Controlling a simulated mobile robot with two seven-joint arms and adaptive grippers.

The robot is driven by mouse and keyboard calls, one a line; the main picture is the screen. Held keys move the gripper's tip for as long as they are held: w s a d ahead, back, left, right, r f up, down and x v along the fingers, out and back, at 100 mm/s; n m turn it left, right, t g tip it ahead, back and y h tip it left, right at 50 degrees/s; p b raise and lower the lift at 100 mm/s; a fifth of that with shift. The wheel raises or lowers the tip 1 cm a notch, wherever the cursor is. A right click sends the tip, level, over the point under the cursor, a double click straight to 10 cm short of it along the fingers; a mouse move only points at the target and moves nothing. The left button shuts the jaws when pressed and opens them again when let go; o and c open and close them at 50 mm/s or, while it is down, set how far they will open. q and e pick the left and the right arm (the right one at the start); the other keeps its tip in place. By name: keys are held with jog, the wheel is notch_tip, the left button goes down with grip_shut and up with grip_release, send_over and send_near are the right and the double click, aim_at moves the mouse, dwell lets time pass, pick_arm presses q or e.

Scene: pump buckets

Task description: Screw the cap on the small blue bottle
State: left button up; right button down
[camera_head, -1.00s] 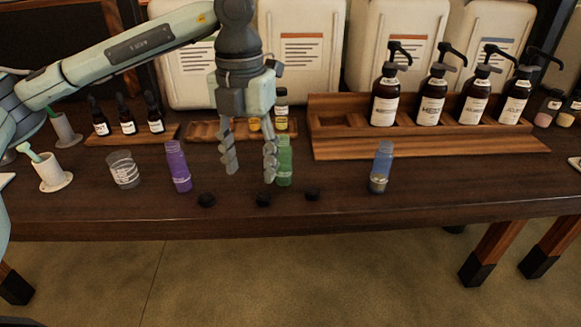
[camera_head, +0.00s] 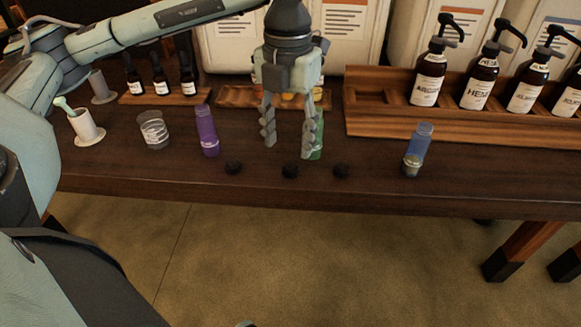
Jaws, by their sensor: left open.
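The small blue bottle (camera_head: 420,142) stands upright and uncapped at the right of the table, with a brownish band near its base. Three black caps lie in a row near the front edge: a left cap (camera_head: 233,168), a middle cap (camera_head: 290,171) and a right cap (camera_head: 342,171). My left gripper (camera_head: 290,150) points down, open and empty, above and behind the middle cap. Its right finger partly hides the green bottle (camera_head: 319,140). My right gripper is not in view.
A purple bottle (camera_head: 207,131) and a clear cup (camera_head: 153,131) stand to the left, near a white mortar (camera_head: 86,128). Behind are dropper bottles (camera_head: 160,74) and a wooden rack (camera_head: 385,120) with pump bottles (camera_head: 429,72). The table between the right cap and the blue bottle is clear.

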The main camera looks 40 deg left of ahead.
aim_at(289, 169)
pick_arm(q)
jog(key=shift+f, duration=0.3)
jog(key=f, duration=0.4)
jog(key=shift+s+d+f+p, duration=0.2)
jog(key=shift+d+p, duration=0.05)
jog(key=shift+p, duration=0.05)
jog(key=shift+f, duration=0.1)
pick_arm(e)
jog(key=shift+w+f, duration=0.15)
jog(key=shift+f, duration=0.4)
pick_arm(q)
jog(key=shift+c, duration=0.4)
jog(key=c, duration=0.7)
jog(key=shift+o, duration=0.2)
pick_arm(e)
jog(key=shift+s+f, duration=0.1)
jog(key=shift+s, duration=0.3)
